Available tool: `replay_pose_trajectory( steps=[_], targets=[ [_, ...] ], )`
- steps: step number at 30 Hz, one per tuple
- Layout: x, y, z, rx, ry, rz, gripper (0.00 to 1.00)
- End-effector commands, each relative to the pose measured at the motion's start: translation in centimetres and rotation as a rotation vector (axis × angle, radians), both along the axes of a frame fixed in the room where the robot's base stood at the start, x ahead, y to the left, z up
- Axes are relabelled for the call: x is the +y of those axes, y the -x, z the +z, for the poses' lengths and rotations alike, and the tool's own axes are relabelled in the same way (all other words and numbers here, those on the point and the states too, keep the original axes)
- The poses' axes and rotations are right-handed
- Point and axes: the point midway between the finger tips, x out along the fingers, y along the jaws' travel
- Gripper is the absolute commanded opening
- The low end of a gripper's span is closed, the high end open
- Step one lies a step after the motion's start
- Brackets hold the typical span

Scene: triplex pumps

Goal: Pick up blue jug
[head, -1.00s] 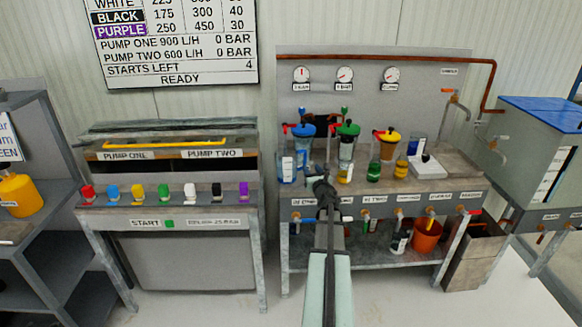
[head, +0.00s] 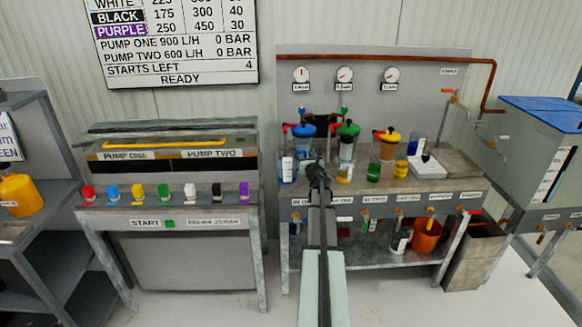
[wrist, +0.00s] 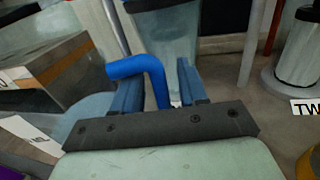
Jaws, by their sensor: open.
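The blue jug (head: 303,146) has a blue lid and a clear body. It stands upright at the left end of the bench on the right. In the wrist view its blue handle (wrist: 140,66) bends down between the two fingers of my gripper (wrist: 158,88), with the clear body (wrist: 170,40) just beyond. My gripper is open, and I cannot tell whether a finger touches the handle. In the head view my gripper (head: 316,172) is in front of the jug, at its lower right, and the arm hides part of the bench.
A green-lidded jug (head: 347,142) stands close on the right, and a yellow-lidded jug (head: 386,146) farther right. A labelled beaker (head: 287,168) stands close in front on the left. Small coloured bottles (head: 374,171) and a white scale (head: 427,166) share the bench (head: 455,170).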

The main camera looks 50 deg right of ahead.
Motion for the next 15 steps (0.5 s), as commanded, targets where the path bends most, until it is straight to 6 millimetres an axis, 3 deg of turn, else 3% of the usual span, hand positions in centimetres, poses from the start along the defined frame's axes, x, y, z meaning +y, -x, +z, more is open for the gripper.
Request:
replay_pose_trajectory(
  steps=[5, 15],
  targets=[
    [0.06, 0.03, 0.02, 0.000, 0.000, 0.000, 0.42],
    [0.07, 0.04, 0.02, 0.000, 0.000, 0.000, 0.10]
  ],
)
